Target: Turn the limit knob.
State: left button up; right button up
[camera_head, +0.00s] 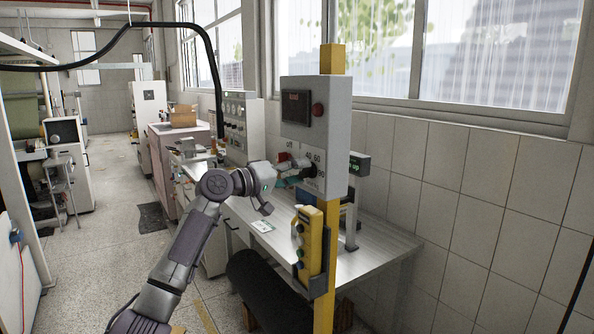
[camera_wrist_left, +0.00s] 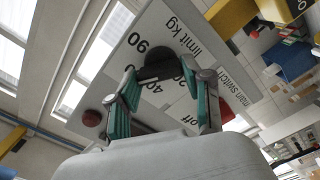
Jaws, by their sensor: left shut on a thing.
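The grey control box (camera_head: 319,110) hangs on a yellow post. Its front carries a dial marked with numbers and "limit kg", which reads in the left wrist view. The dark limit knob (camera_wrist_left: 160,68) sits between the teal-padded fingers of my left gripper (camera_wrist_left: 164,80). My left gripper (camera_head: 293,176) is at the lower front of the box in the head view, shut on the limit knob, and covers most of it there. The red main switch (camera_head: 283,158) is just left of the gripper; it also shows in the left wrist view (camera_wrist_left: 225,110). My right gripper is out of view.
A dark display (camera_head: 296,107) and a red button (camera_head: 318,110) are on the upper part of the box. A yellow button pendant (camera_head: 309,241) hangs lower on the post. A metal table (camera_head: 375,243) stands behind, against the tiled wall. The floor at left is open.

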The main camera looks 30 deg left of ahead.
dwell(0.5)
pick_arm(q)
jog(key=o, duration=1.2)
jog(key=shift+c, duration=0.2)
jog(key=v, duration=1.2)
jog(key=shift+f, duration=0.1)
